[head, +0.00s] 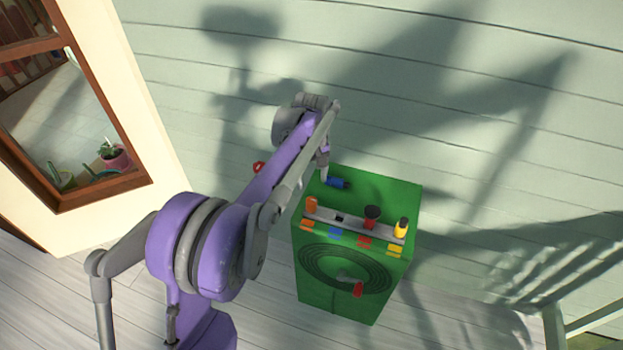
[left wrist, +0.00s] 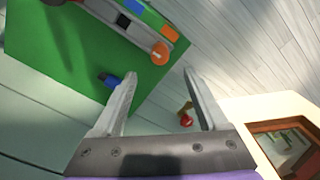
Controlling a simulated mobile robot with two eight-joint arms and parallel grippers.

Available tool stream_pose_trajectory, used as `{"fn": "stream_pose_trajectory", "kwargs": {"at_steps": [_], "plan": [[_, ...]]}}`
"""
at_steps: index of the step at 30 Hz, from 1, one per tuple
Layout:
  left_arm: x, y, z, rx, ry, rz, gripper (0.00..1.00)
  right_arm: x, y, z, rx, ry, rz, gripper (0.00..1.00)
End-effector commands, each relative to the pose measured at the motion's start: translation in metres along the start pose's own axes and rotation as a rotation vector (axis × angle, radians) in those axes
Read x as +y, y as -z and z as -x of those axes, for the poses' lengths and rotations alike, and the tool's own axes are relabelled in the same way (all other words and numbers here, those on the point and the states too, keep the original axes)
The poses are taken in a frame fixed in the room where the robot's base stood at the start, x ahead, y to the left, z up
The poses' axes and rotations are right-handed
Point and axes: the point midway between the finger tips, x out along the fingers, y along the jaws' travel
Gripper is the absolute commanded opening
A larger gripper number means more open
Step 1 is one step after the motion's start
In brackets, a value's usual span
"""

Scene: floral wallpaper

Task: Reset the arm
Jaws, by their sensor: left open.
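My left arm is purple and grey and reaches from the lower left of the head view to the green box. Its gripper (head: 324,172) points down at the box's back left corner. In the left wrist view the two fingers (left wrist: 160,76) are spread apart with nothing held between them. The green box (head: 390,192) also fills the upper left of the left wrist view (left wrist: 40,45). A small blue piece (head: 338,183) on the box is close to the gripper, and it shows beside one finger in the left wrist view (left wrist: 110,80). My right gripper is not in view.
A red item (head: 258,167) is left of the box. Pale siding stands behind; a window (head: 75,120) is left.

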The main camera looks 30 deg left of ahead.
Motion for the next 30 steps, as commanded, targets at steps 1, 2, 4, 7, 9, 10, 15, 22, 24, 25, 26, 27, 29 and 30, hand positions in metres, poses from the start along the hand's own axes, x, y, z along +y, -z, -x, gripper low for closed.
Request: {"fn": "stream_pose_trajectory", "kwargs": {"at_steps": [1,2,4,7,9,10,15,22,24,25,26,27,29,30], "plan": [[0.0,0.0,0.0,0.0,0.0,0.0,0.76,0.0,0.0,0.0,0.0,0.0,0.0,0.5],[0.0,0.0,0.0,0.0,0.0,0.0,0.76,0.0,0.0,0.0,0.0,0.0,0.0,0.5],[0.0,0.0,0.0,0.0,0.0,0.0,0.76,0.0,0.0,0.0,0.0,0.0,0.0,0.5],[0.0,0.0,0.0,0.0,0.0,0.0,0.76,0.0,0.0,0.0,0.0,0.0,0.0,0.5],[0.0,-0.002,0.001,0.002,-0.002,-0.005,0.76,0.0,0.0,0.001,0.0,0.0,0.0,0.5],[-0.001,-0.004,0.003,0.005,-0.004,-0.011,0.76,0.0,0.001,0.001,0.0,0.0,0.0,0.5],[-0.007,-0.038,0.028,0.047,-0.036,-0.116,0.76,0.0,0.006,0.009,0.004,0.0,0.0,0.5],[-0.036,-0.12,0.062,0.161,-0.107,-0.373,0.76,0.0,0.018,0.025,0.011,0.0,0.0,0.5],[-0.048,-0.144,0.066,0.199,-0.126,-0.452,0.76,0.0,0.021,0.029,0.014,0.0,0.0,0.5],[-0.053,-0.154,0.067,0.216,-0.135,-0.485,0.76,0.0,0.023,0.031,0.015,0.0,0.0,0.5],[-0.059,-0.165,0.068,0.232,-0.142,-0.519,0.76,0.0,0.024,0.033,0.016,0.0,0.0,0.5],[-0.066,-0.178,0.067,0.256,-0.153,-0.563,0.76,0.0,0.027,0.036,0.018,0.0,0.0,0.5],[-0.077,-0.196,0.066,0.291,-0.166,-0.63,0.76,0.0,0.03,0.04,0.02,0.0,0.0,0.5],[-0.084,-0.208,0.063,0.313,-0.175,-0.671,0.76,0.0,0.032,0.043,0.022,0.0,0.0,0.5]]}}
